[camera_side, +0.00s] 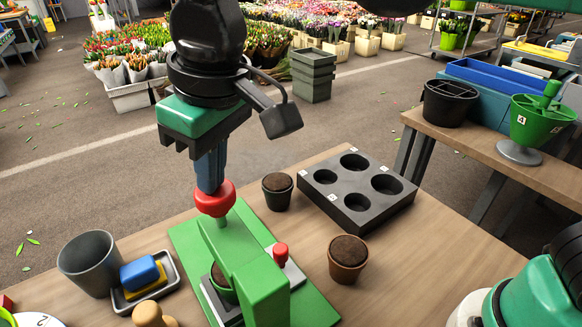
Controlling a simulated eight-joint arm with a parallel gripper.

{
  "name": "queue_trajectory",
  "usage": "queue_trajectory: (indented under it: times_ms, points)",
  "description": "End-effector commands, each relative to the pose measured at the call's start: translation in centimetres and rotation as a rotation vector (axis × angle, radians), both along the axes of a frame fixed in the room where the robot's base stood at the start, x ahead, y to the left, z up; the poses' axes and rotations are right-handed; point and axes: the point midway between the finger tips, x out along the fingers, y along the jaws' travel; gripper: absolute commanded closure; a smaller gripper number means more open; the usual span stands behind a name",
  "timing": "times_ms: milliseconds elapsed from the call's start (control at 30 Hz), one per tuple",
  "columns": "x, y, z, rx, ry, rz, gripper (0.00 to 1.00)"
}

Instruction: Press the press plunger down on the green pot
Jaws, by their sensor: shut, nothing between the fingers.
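The green press (262,285) stands on the wooden table. Its plunger has a red knob (214,198) on a light green rod, upright above the press arm. A smaller red knob (281,251) stands on a grey plate to the right of the press arm.
A dark pot (277,192) and a brown pot (347,259), both with soil, stand right of the press. A black tray with round holes (372,214) lies behind. A grey cup (89,263) and a sponge tray (172,285) are at left.

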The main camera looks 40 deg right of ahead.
Motion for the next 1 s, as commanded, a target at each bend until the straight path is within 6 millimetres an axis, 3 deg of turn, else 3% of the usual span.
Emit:
queue_trajectory:
  times_ms: [567, 1000]
  points:
    - [0.0, 0.0, 0.0, 0.0, -0.001, 0.0, 1.0]
    - [0.1, 0.0, 3.6, 0.0, -0.001, 0.0, 1.0]
